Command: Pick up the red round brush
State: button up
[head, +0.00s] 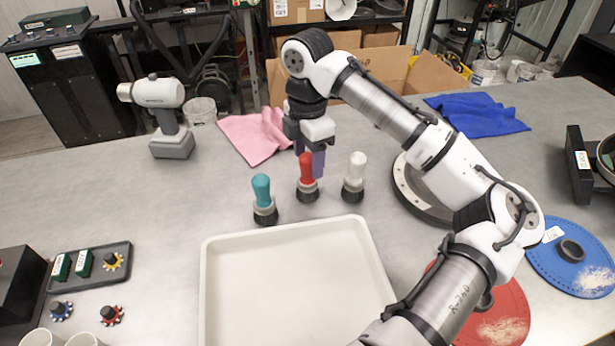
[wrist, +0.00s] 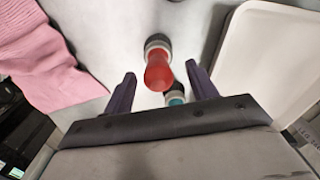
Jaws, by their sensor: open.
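The red round brush (head: 307,180) stands upright on the grey table, with a red handle over a dark round base. It stands between a teal brush (head: 262,196) on the left and a white brush (head: 355,174) on the right. My gripper (head: 311,163) is open at the red brush, its purple fingers at handle height and partly in front of it. In the wrist view the red brush (wrist: 158,70) lies between and just beyond the open fingers (wrist: 162,88), with no clear contact. The teal brush (wrist: 175,95) shows partly behind it.
A white tray (head: 212,290) lies just in front of the brushes. A pink cloth (head: 250,138) lies behind left, and a drill-like tool (head: 165,110) stands further left. A dark-rimmed round plate (head: 405,190) is at the right, partly behind my arm.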

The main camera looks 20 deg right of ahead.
aim_at(309, 169)
jog(key=shift+w+f+p, duration=0.1)
jog(key=shift+f+p, duration=0.3)
jog(key=shift+f, duration=1.55)
jog(key=c, duration=1.1)
